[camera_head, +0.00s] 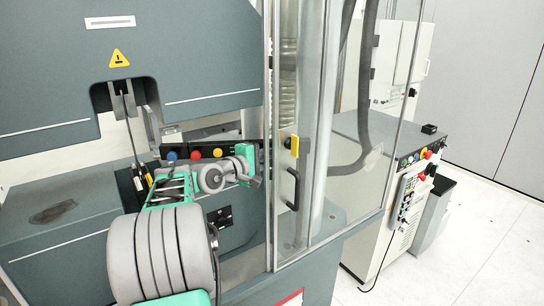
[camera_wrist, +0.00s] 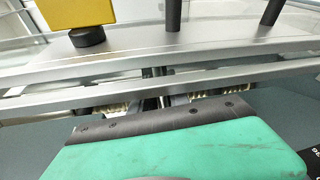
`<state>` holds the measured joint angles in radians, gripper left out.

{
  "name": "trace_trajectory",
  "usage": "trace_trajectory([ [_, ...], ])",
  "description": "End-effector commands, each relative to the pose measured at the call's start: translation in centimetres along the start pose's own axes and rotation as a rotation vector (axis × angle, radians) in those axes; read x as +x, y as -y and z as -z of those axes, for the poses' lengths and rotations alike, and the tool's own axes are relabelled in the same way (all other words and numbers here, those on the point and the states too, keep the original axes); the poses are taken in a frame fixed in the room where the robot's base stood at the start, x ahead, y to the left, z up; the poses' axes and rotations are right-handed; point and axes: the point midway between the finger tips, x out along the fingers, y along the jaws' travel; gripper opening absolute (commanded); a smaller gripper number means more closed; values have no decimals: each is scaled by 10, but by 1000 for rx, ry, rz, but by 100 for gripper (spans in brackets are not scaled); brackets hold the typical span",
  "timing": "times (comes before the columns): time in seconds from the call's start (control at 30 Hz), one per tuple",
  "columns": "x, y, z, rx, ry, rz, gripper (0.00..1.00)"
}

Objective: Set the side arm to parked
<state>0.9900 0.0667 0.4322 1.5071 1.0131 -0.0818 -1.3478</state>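No part in either view can be made out for certain as the side arm. In the head view, a dark bar with a blue, a red and a yellow knob (camera_head: 195,155) lies inside the test machine, behind my arm. My gripper (camera_head: 254,181) is at the end of my teal and grey arm, just left of the glass door's metal edge. It is small there and partly hidden by my wrist. In the wrist view, the teal housing fills the bottom, and ribbed tan pads (camera_wrist: 222,95) show beyond its dark strip. The opening between the fingers is unclear.
The glass door frame (camera_head: 274,130) stands close to my gripper, with a yellow block (camera_head: 294,146) and black handle (camera_head: 292,189). Metal rails (camera_wrist: 200,62) cross the wrist view nearby. The upper grip (camera_head: 123,102) hangs at left. A control cabinet (camera_head: 400,200) stands right; the floor beyond is clear.

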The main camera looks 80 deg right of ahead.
Motion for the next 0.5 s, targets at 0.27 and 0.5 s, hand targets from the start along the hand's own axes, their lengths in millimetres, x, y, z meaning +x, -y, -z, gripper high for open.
trace_trajectory([
  [0.27, 0, 0, 0, 0, 0, 0, 0],
  [0.5, 0, 0, 0, 0, 0, 0, 0],
])
